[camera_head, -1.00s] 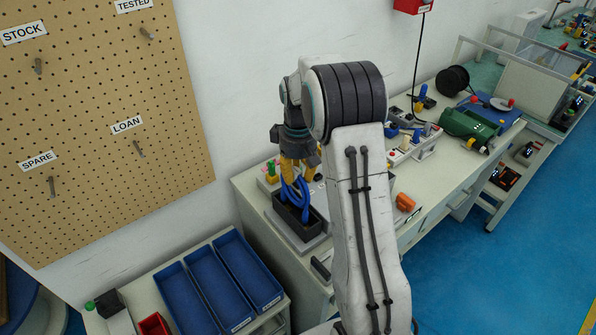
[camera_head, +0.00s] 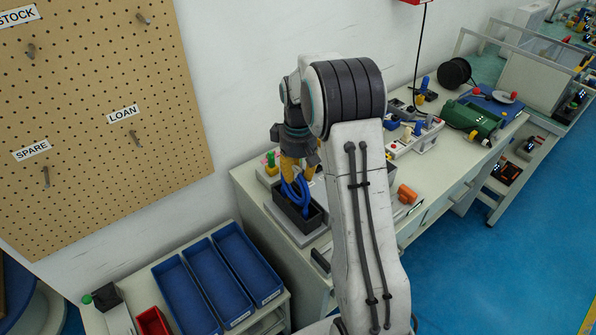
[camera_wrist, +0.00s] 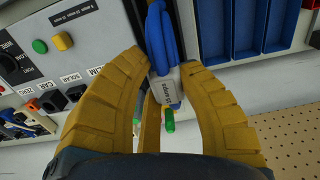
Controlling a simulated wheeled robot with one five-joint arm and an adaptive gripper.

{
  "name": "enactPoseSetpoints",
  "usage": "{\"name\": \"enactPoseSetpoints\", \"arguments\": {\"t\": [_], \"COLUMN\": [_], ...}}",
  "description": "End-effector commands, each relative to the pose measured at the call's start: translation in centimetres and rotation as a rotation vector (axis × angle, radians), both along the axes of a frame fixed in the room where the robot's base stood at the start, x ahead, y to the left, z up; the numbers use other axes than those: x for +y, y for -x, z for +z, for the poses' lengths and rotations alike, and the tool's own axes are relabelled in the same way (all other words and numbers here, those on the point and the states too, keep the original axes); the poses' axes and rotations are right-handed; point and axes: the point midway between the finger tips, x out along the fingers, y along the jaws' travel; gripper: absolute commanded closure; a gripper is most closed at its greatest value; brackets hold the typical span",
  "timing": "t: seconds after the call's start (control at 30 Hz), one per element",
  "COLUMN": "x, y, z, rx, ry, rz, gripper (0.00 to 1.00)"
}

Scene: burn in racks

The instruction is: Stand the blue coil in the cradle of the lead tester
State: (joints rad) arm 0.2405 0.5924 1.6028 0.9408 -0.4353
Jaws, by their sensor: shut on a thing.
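The blue coil (camera_head: 297,190) hangs upright below my gripper (camera_head: 296,168), its lower loops inside the dark open-topped cradle (camera_head: 318,220) in the head view. Whether it touches the cradle floor is hidden. In the wrist view, my gripper's yellow fingers (camera_wrist: 165,95) are shut around the coil's pale grey band (camera_wrist: 166,86). The blue strands (camera_wrist: 162,38) run up from the band. The lead tester's grey panel (camera_wrist: 38,72) has green and yellow buttons and labelled sockets and lies left of the fingers. A green-tipped part (camera_wrist: 168,122) shows beyond the band.
Blue bins (camera_head: 215,280) and a red bin (camera_head: 152,322) stand at the lower left. A pegboard (camera_head: 100,110) with labelled pegs is on the wall. An orange part (camera_head: 407,194), a green machine (camera_head: 472,119) and a black spool (camera_head: 454,72) lie along the bench.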

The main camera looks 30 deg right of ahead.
Motion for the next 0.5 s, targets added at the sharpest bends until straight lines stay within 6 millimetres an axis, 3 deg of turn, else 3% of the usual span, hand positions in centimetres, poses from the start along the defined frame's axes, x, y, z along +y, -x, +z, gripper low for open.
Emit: {"name": "enactPoseSetpoints", "arguments": {"t": [0.5], "x": [0.00], "y": [-0.01], "z": [-0.47], "rx": [0.000], "ry": [0.000], "rz": [0.000], "gripper": [1.00]}}
